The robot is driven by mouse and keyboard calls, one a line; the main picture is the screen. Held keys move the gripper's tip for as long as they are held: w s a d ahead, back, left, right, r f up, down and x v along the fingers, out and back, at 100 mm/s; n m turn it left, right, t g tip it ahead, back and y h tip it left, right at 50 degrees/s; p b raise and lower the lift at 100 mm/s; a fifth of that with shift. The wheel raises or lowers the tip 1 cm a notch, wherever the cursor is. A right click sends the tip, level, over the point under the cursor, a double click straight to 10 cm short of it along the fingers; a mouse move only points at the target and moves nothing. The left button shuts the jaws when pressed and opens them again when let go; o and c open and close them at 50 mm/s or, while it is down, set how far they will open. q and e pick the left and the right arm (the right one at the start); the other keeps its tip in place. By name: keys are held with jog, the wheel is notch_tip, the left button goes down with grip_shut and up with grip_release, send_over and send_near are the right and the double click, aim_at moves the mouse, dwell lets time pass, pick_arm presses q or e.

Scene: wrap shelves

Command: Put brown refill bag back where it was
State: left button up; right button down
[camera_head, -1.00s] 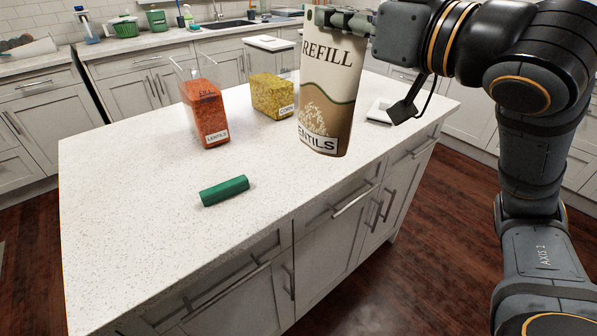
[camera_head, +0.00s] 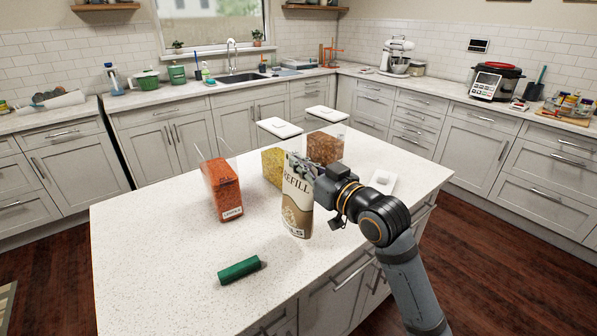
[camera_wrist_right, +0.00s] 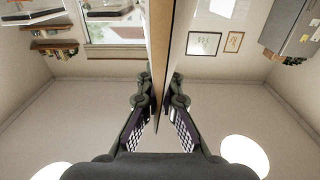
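The brown refill bag (camera_head: 297,204) is upright, with "REFILL" and part of a lentils label on its front. My right gripper (camera_head: 303,167) is shut on its top edge and holds it over the island, right of the lentils container. Whether its bottom touches the worktop I cannot tell. In the right wrist view the bag (camera_wrist_right: 160,50) shows as a thin edge between the fingers (camera_wrist_right: 158,105). The open lentils container (camera_head: 224,190) holds red lentils. My left gripper is not in view.
A yellow corn container (camera_head: 273,166) and a brown-filled container (camera_head: 325,147) stand behind the bag. White lids (camera_head: 280,128) lie near them, and another (camera_head: 383,182) lies to the right. A green cylinder-like piece (camera_head: 239,269) lies on the island (camera_head: 150,240), whose front left is clear.

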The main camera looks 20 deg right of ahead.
aim_at(299, 178)
jog(key=shift+w+f, duration=0.45)
jog(key=shift+w, duration=0.05)
notch_tip(299, 178, down, 4)
jog(key=shift+w+r, duration=0.15)
jog(key=shift+r, duration=0.1)
jog(key=shift+f, duration=0.2)
jog(key=c, duration=1.5)
grip_release()
